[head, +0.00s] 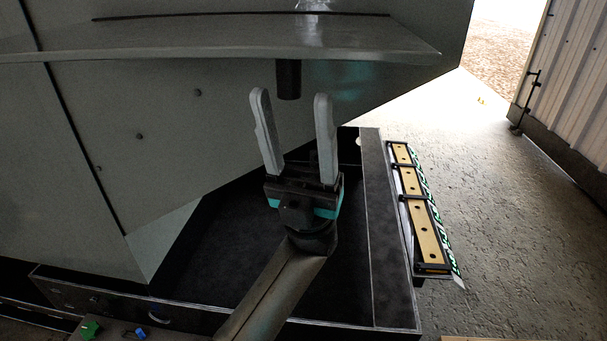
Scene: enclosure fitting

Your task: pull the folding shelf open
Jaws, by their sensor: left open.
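The folding shelf (200,38) is a pale grey panel across the top of the head view. It appears to stand out from the grey enclosure wall, with a dark slit along its back. A short dark cylinder (288,82) hangs below the shelf's front edge. My left gripper (295,105) has two pale fingers spread apart with nothing between them. My right gripper cannot be made out.
A dark, shallow box-like base (240,255) lies under my left arm. A rail with tan blocks (422,215) runs along its right side. Green and blue knobs (90,329) are at lower left. Open concrete floor (500,200) lies to the right, near a ribbed door (575,90).

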